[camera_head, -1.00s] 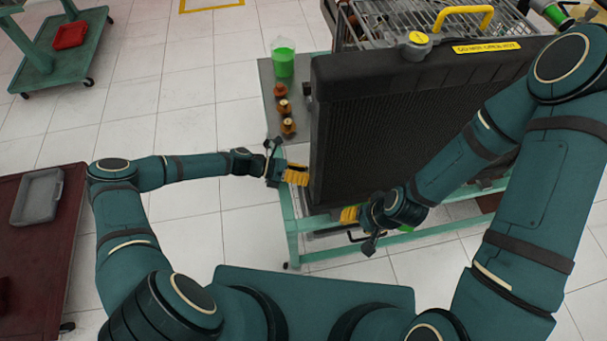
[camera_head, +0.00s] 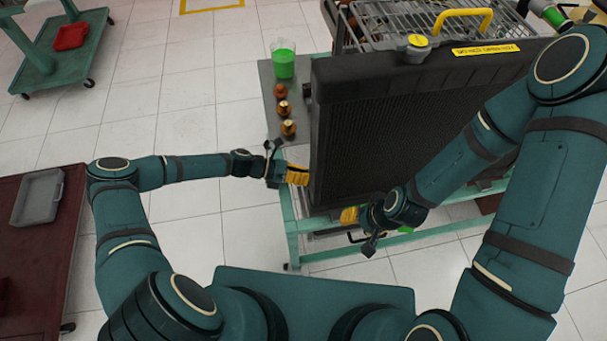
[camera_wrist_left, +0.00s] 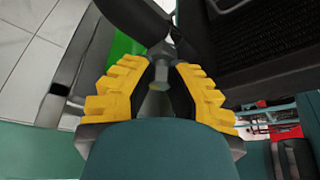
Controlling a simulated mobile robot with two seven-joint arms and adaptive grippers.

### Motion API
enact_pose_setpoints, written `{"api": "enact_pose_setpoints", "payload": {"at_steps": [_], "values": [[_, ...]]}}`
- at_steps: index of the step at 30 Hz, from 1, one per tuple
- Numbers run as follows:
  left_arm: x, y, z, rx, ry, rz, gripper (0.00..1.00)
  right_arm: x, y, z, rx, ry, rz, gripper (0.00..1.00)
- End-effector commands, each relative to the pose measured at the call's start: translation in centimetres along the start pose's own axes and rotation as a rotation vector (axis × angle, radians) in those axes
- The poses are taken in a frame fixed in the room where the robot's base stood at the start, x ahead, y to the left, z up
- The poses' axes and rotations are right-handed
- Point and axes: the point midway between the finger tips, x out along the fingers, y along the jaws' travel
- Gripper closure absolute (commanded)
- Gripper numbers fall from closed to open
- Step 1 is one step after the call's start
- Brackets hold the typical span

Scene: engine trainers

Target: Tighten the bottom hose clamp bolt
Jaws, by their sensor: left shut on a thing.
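My left gripper (camera_head: 297,175) is at the left lower side of the black radiator (camera_head: 385,135) in the head view. In the left wrist view its yellow fingers (camera_wrist_left: 163,66) are closed on a small grey metal piece that looks like the hose clamp bolt (camera_wrist_left: 160,48). The bolt sits beside a black hose (camera_wrist_left: 134,14); the clamp band cannot be made out clearly. My right gripper (camera_head: 349,215) is low in front of the radiator.
The radiator stands on a green-framed cart (camera_head: 292,235). A jug of green liquid (camera_head: 283,62) and several small brown and gold parts (camera_head: 284,107) are on the cart's left edge. A dark red table (camera_head: 45,255) with a grey tray (camera_head: 38,197) is at the left. The floor between is clear.

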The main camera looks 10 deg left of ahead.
Motion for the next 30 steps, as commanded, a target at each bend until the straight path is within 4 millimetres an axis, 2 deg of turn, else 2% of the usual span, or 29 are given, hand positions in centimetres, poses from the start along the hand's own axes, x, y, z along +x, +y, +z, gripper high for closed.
{"api": "enact_pose_setpoints", "payload": {"at_steps": [18,30], "values": [[0.1,-0.1,-0.4,0.384,0.005,0.159,1.0,-1.7,-0.6,0.2,0.001,-0.009,0.0,0.53],[0.1,-0.1,-0.6,0.508,0.006,0.211,1.0,-1.8,-0.7,0.2,0.001,-0.01,-0.001,0.53]]}}
